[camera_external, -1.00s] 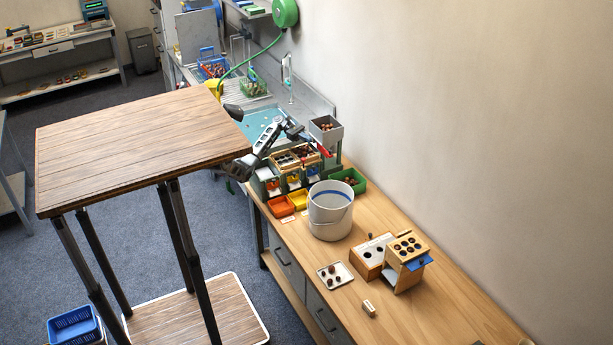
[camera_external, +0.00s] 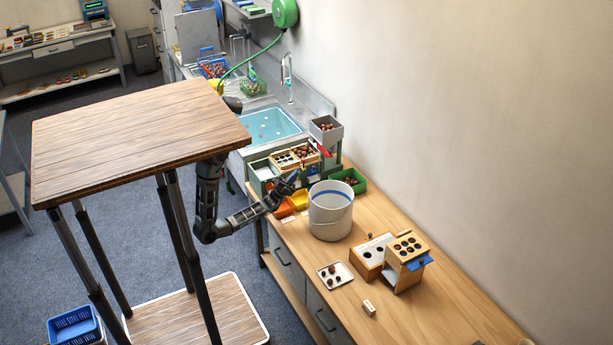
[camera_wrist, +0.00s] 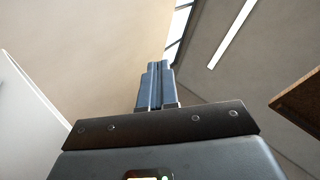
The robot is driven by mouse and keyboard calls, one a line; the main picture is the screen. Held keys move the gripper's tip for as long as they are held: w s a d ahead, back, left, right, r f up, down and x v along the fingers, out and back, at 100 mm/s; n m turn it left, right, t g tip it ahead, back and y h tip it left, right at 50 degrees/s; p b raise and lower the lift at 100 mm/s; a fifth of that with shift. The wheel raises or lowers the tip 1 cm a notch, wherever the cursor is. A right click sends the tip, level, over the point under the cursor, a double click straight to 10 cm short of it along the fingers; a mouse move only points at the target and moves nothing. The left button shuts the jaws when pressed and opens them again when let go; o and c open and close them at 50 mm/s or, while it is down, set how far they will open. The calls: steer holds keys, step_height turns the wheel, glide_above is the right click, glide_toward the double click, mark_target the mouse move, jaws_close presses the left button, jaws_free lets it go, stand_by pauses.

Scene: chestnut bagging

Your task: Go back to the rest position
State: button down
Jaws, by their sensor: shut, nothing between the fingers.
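My gripper (camera_external: 292,182) is shut and empty, with its two fingers together in the wrist view (camera_wrist: 156,72). In the external view my arm hangs down beside the wooden-topped table, bends at the elbow and reaches right and up to the bench. The gripper is in front of the sorting station (camera_external: 293,157) and left of the white bucket (camera_external: 330,212). Whether it touches anything there cannot be told. In the wrist view the fingers point up toward a plain wall and the ceiling.
Orange and yellow trays (camera_external: 299,199) lie just below the gripper. A green bin (camera_external: 360,186) stands behind the bucket. A small white tray (camera_external: 335,274) and a wooden holed box (camera_external: 406,258) stand further right. The blue sink (camera_external: 268,126) is behind. The bench's right end is mostly clear.

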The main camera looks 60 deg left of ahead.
steer(key=s+a+f+n+g+y+b, duration=0.1)
steer(key=s+f+n+g+y, duration=0.4)
steer(key=s+n, duration=0.5)
steer(key=s+a+f+n+g+y+b, duration=0.2)
steer(key=s+f+n+g+y, duration=0.3)
steer(key=s+n, duration=0.6)
steer(key=s+a+f+g, duration=0.1)
steer(key=s+f+g, duration=0.1)
steer(key=s+f, duration=0.1)
steer(key=shift+a, duration=0.2)
steer(key=c, duration=1.8)
jaws_free()
